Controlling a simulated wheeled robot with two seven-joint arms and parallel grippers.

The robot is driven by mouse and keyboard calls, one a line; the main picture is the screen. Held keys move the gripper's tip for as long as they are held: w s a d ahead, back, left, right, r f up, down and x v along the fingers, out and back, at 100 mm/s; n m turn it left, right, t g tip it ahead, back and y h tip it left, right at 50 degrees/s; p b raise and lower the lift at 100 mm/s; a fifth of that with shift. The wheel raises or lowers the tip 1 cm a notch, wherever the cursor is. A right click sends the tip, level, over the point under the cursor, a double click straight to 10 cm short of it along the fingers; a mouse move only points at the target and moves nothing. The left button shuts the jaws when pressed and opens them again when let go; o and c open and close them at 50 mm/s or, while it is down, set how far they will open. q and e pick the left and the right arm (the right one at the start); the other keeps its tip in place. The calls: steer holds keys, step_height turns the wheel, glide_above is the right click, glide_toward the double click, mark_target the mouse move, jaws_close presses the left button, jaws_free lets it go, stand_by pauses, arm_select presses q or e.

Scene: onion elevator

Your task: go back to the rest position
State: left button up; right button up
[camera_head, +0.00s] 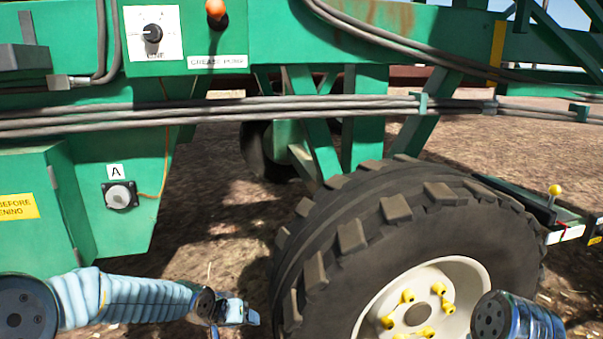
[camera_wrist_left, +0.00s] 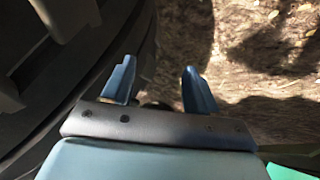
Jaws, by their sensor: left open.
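My left arm comes in from the lower left in the head view. Its gripper (camera_head: 238,312) hangs low, just left of the big tyre. In the left wrist view the left gripper (camera_wrist_left: 158,88) is open, its two blue fingers apart with nothing between them. The dark tyre fills the left of that view, close beside the fingers, with bare ground at the right. A part of my right arm shows at the lower right of the head view, in front of the wheel. My right gripper is not in view.
A large tyre (camera_head: 350,235) with a cream hub (camera_head: 440,285) stands close at centre. A green machine frame (camera_head: 60,120) carries a dial panel (camera_head: 153,33), an orange knob (camera_head: 215,9), grey hoses (camera_head: 250,107) and a socket marked A (camera_head: 119,195). Brown ground (camera_head: 215,235) is open left of the tyre.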

arm_select(q)
steer(key=s+f+n+g, duration=0.1)
steer(key=s+f, duration=0.3)
steer(key=f, duration=0.3)
steer(key=s+f+g, duration=0.1)
steer(key=s+f, duration=0.3)
steer(key=f, duration=0.3)
steer(key=s+f+n+g, duration=0.1)
steer(key=s+f+g, duration=0.1)
steer(key=s+f, duration=0.7)
steer(key=s+f+n+g, duration=0.2)
steer(key=s+f, duration=0.3)
steer(key=s, duration=0.9)
steer(key=w+d+r+m+p, duration=0.1)
steer(key=r+p, duration=0.4)
steer(key=r, duration=0.1)
steer(key=w+d+r+m+p, duration=0.1)
steer(key=w+d+r+p, duration=0.1)
steer(key=r+p, duration=0.3)
steer(key=shift+r, duration=0.8)
steer(key=shift+d, duration=0.1)
